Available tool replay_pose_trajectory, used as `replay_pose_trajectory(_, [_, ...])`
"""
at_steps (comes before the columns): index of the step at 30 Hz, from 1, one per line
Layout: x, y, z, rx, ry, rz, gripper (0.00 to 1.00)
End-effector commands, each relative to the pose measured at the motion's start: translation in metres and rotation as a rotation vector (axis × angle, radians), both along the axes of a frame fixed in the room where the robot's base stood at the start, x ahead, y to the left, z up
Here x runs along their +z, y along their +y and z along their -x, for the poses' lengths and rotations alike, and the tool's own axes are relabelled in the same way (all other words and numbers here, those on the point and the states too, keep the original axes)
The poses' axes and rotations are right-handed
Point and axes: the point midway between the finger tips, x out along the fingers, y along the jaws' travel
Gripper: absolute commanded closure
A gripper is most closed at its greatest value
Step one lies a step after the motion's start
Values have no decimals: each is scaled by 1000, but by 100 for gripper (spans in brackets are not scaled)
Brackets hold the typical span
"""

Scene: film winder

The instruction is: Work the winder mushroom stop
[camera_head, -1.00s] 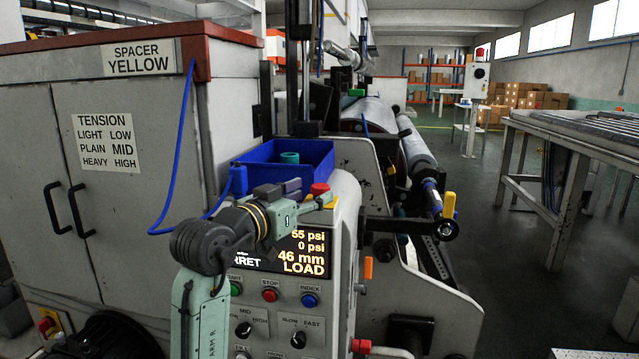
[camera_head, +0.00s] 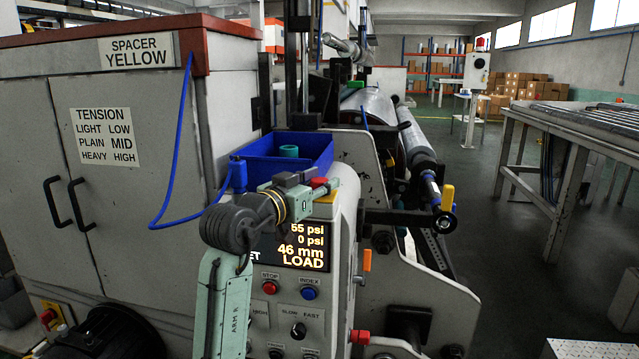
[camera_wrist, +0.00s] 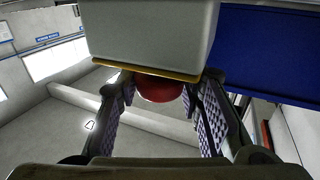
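The red mushroom stop (camera_head: 319,183) sits on a yellow base on top of the winder's console, mostly hidden behind my gripper in the head view. In the wrist view its red dome (camera_wrist: 160,88) shows between my two fingers, below the yellow plate (camera_wrist: 145,70). My gripper (camera_head: 328,186) is at the stop, reaching in from the left. It also shows in the wrist view (camera_wrist: 165,95), with its fingers apart on either side of the dome. A gap shows on the left of the dome; I cannot tell whether the right finger touches it.
A blue bin (camera_head: 290,155) with a teal cylinder stands just behind the stop. The console screen (camera_head: 300,247) reads LOAD, with buttons and knobs below it. A grey cabinet (camera_head: 110,190) with a blue cable stands at left. The aisle at right has free floor.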

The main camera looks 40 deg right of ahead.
Motion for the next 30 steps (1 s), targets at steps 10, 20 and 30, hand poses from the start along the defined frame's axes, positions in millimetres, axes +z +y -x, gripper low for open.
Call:
replay_pose_trajectory(10, [0,0,0,0,0,0,92])
replay_pose_trajectory(20, [0,0,0,0,1,0,100])
replay_pose_trajectory(30, [24,0,0,0,-1,1,100])
